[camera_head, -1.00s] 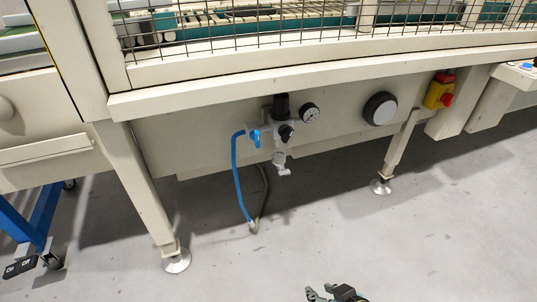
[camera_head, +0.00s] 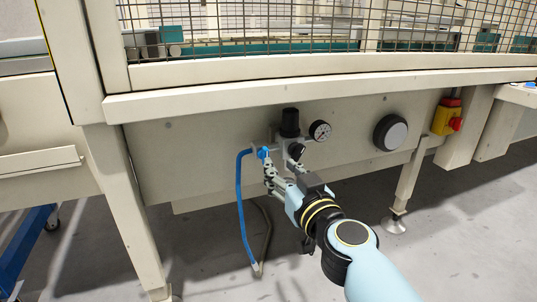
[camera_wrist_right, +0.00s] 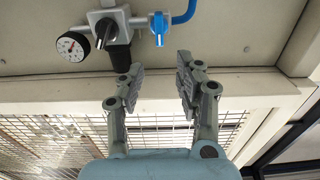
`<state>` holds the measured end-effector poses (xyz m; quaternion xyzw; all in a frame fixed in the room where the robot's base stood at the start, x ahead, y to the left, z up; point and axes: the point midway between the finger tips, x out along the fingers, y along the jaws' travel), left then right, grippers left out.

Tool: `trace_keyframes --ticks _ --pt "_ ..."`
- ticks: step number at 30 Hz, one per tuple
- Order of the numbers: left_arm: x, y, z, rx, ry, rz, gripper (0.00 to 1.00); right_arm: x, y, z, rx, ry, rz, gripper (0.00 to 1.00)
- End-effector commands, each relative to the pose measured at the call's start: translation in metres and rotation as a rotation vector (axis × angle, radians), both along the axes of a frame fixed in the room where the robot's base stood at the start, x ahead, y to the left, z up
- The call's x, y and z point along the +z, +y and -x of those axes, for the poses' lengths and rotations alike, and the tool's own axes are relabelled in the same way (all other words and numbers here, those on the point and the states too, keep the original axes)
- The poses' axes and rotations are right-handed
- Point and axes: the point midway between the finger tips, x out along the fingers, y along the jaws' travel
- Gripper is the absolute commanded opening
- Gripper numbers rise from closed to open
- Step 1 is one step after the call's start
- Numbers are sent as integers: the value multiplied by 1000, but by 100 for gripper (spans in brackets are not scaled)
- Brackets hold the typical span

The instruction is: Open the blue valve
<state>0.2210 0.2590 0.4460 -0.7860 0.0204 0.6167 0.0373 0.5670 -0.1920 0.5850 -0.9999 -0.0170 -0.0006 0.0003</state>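The blue valve (camera_head: 263,153) is a small blue handle at the left end of the air-regulator unit under the machine's front beam. A blue hose hangs down from it. In the right wrist view the blue valve (camera_wrist_right: 159,24) is at top centre, just beyond the fingertips. My right gripper (camera_head: 282,170) is in front of the regulator, close to the valve. In the wrist view my right gripper (camera_wrist_right: 157,72) is open, with nothing between its fingers, and a gap shows between it and the valve. My left gripper is not in view.
A pressure gauge (camera_head: 320,131) and a black knob (camera_head: 297,151) sit right of the valve. Further right are a round black-rimmed disc (camera_head: 390,133) and a yellow-red switch (camera_head: 447,118). The blue hose (camera_head: 239,195) hangs left of my gripper. A beam (camera_head: 300,88) runs above.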

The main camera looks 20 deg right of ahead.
Motion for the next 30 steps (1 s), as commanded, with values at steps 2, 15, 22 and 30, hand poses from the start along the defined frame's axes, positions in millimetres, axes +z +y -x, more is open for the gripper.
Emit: trace_keyframes --ticks 2,15,22,30 --pt "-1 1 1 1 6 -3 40 5 1 -18 1 -6 0 35" --pt "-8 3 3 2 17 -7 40 0 3 -79 0 1 1 35" --pt "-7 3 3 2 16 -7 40 -1 3 -80 0 2 1 35" --pt "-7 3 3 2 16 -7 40 -1 3 -80 0 1 1 7"
